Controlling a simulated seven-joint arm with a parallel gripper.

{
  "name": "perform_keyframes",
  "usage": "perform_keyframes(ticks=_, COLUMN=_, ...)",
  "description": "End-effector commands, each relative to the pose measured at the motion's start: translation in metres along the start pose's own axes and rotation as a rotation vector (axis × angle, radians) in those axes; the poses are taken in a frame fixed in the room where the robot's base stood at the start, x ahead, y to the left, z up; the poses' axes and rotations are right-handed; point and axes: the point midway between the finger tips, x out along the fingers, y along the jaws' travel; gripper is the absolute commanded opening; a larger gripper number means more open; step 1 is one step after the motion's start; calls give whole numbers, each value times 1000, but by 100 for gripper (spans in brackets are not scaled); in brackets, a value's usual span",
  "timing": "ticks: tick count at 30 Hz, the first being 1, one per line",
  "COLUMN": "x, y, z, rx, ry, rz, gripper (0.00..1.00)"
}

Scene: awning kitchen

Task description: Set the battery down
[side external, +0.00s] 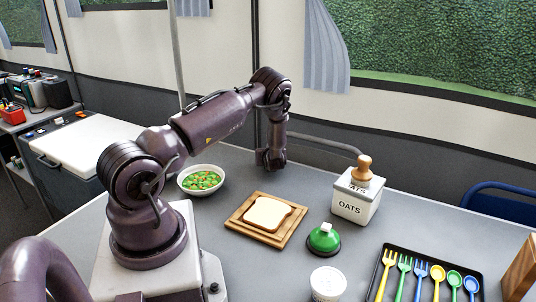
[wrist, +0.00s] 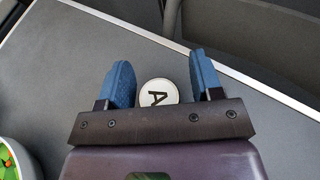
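My gripper (wrist: 161,62) shows in the wrist view with its two blue fingers apart. In the side external view my gripper (side external: 271,162) points down close to the far part of the table, and no battery can be made out there.
A bowl of green and orange food (side external: 202,181) stands left of the gripper. Nearer are bread on a wooden board (side external: 249,233), a green-topped item (side external: 323,239), a white cup (side external: 328,284) and an oats canister (side external: 355,198). A cutlery tray (side external: 388,251) lies right. The grey table around the gripper looks clear.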

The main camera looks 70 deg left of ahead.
Motion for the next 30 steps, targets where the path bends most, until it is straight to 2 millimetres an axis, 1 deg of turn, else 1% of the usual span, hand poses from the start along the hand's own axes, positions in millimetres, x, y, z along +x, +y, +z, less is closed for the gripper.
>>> perform_keyframes(ticks=7, x=-1, y=0, z=2, rx=0, ry=0, rz=0, gripper=60)
perform_keyframes(ticks=10, x=-9, y=-1, z=3, rx=0, ry=0, rz=-1, gripper=60)
perform_keyframes(ticks=14, x=-31, y=-1, z=3, rx=1, ry=1, rz=-2, gripper=60)
perform_keyframes(ticks=18, x=-63, y=-1, z=3, rx=1, ry=1, rz=-2, gripper=60)
perform_keyframes(ticks=24, x=-101, y=-1, z=3, rx=0, ry=1, rz=-2, gripper=60)
perform_keyframes(ticks=30, x=-120, y=-1, z=5, rx=-9, ry=-1, rz=1, gripper=60)
